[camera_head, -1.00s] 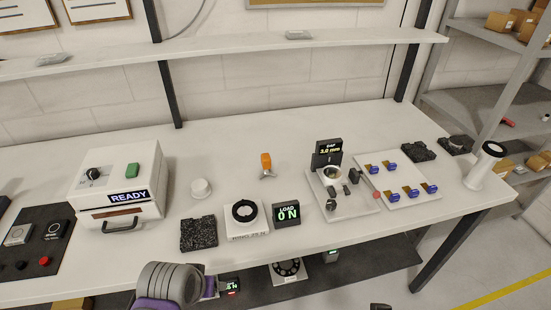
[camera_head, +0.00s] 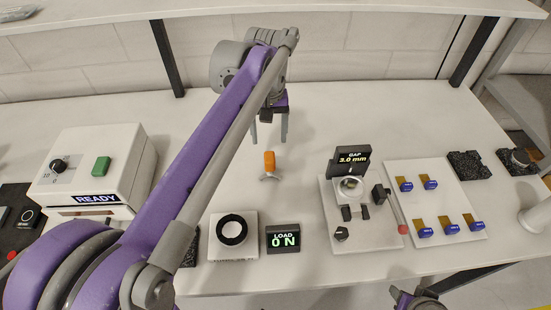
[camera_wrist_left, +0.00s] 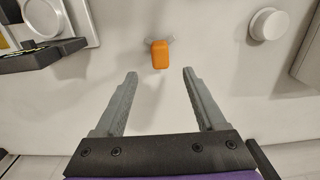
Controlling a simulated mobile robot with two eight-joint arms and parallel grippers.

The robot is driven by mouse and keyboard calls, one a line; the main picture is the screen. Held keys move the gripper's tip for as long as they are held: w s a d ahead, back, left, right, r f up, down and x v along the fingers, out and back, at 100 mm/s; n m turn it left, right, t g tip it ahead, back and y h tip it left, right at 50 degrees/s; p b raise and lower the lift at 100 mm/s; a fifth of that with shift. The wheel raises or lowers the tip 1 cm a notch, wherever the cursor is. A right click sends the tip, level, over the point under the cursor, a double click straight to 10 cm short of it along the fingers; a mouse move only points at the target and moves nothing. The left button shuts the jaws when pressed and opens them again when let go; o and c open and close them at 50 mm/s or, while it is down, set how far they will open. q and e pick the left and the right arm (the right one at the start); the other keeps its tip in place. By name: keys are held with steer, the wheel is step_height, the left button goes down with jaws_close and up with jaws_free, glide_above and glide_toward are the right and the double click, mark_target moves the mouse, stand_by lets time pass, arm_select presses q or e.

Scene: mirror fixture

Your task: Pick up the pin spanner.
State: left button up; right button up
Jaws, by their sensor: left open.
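The pin spanner has an orange handle (camera_head: 270,161) and a grey forked end (camera_head: 270,178). It is on the white bench near the middle in the head view. My left gripper (camera_head: 269,140) is open and empty, with its fingers pointing down just behind the spanner. In the left wrist view the orange handle (camera_wrist_left: 160,55) is centred, just beyond the gap between the open fingertips (camera_wrist_left: 160,74). A small grey and purple part of my right arm (camera_head: 417,299) shows at the bottom edge; its jaws cannot be made out.
A white READY box (camera_head: 120,150) stands to the left, and the LOAD display (camera_head: 283,238) and ring fixture (camera_head: 216,250) in front. The GAP fixture (camera_head: 328,222) and a tray of blue-tagged pieces (camera_head: 405,215) are to the right. A white round knob (camera_wrist_left: 268,24) shows in the wrist view.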

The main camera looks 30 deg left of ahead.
mark_target(269, 156)
arm_select(q)
step_height(269, 156, down, 9)
steer(key=shift+s+r, duration=0.1)
steer(key=shift+r, duration=0.1)
jaws_close()
stand_by(0.5)
